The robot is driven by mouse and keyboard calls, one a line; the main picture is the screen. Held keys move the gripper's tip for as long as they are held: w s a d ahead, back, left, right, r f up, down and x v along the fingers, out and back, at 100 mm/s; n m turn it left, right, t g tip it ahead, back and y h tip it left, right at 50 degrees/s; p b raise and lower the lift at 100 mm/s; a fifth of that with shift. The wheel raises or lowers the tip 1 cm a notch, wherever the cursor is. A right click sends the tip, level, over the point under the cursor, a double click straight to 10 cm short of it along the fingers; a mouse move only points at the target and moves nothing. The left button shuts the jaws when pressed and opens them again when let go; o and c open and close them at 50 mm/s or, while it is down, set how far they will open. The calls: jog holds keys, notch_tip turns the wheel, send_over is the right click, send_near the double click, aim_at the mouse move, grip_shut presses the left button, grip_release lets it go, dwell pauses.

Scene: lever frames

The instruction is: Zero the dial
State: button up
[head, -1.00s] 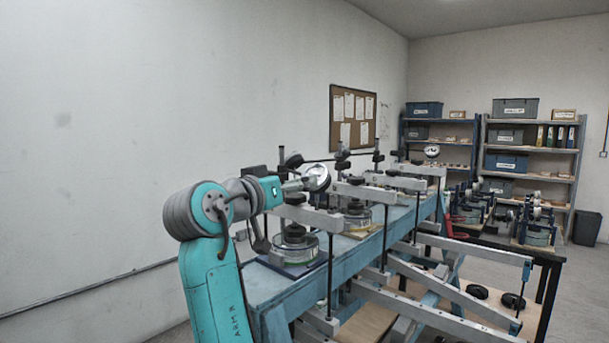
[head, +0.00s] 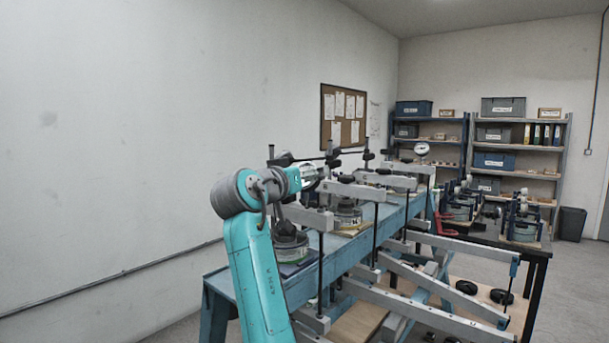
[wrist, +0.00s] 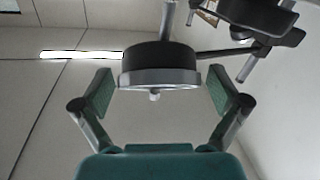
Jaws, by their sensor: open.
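A dial gauge with a black body and a silver rim (wrist: 158,66) hangs from a post in the wrist view. It lies between and beyond my two finger pads, with a gap on each side. Its face is not readable there. My gripper (wrist: 160,90) is open and empty, its fingers on either side of the dial's front rim. In the head view, my gripper (head: 303,173) is at the dial above the nearest lever frame, and hides part of it. A second white-faced dial (head: 421,149) stands farther along the bench.
Blue bench (head: 350,245) carries a row of lever frames with beams and round dark weights (head: 289,238). A rod and clamp (wrist: 265,45) sit close right of the dial. A dark side table (head: 487,240) holds more apparatus; shelves stand behind.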

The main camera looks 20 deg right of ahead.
jog(key=c, duration=1.1)
jog(key=shift+c, duration=0.2)
jog(key=shift+n+y, duration=0.3)
jog(key=shift+n, duration=0.2)
jog(key=n+t+y, duration=0.1)
jog(key=n+y, duration=0.1)
jog(key=n, duration=0.1)
jog(key=n+y, duration=0.2)
jog(key=n, duration=0.1)
jog(key=shift+t, duration=0.4)
jog(key=n+y, duration=0.5)
jog(key=n, duration=0.1)
jog(key=shift+a+n+g, duration=0.1)
jog(key=shift+n+g, duration=0.2)
jog(key=shift+g, duration=0.1)
jog(key=n+g+y, duration=0.1)
jog(key=n, duration=0.1)
jog(key=n+g+y, duration=0.1)
jog(key=n+y, duration=0.1)
jog(key=n, duration=0.1)
jog(key=shift+a+f+g, duration=0.1)
jog(key=shift+g, duration=0.3)
jog(key=shift+f+n+g+y, duration=0.1)
jog(key=shift+n+g+y, duration=0.6)
jog(key=shift+n+g, duration=1.05)
jog(key=shift+n, duration=0.35)
